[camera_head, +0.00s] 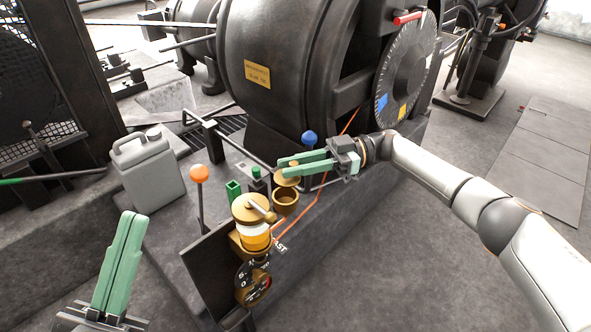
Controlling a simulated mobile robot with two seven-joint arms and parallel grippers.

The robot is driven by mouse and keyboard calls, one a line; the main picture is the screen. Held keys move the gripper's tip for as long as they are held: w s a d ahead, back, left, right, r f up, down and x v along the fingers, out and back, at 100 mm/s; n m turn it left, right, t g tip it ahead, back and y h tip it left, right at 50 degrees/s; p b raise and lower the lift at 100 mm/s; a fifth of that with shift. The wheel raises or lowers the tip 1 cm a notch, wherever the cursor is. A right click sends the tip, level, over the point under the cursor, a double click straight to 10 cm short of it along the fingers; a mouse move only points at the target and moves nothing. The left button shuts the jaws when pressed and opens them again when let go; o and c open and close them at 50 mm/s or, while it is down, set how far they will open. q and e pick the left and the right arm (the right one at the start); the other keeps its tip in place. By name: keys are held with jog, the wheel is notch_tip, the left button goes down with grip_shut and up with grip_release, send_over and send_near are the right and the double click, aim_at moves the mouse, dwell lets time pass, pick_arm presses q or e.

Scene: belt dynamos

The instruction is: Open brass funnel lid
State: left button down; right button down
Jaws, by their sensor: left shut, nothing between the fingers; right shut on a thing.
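The small brass funnel (285,203) stands on the front of the dark machine base in the head view, and its dark inside shows from above. Its brass lid (286,181) is raised at the back of the funnel's mouth, partly hidden by the green fingers. My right gripper (282,167) reaches in from the right and is shut on the lid just above the funnel. My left gripper (131,216) is shut and empty at the lower left, its green fingers pointing up, well apart from the funnel.
A brass oiler (254,210) with amber glass stands front-left of the funnel, above a dial (252,284). An orange-knobbed lever (199,174), blue knob (309,138) and grey jug (148,172) are nearby. The large dynamo (292,65) rises behind. Floor at lower right is clear.

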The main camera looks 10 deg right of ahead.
jog(key=shift+s+a, duration=0.1)
jog(key=shift+a, duration=0.05)
jog(key=c, duration=0.7)
grip_release()
jog(key=shift+c, duration=0.2)
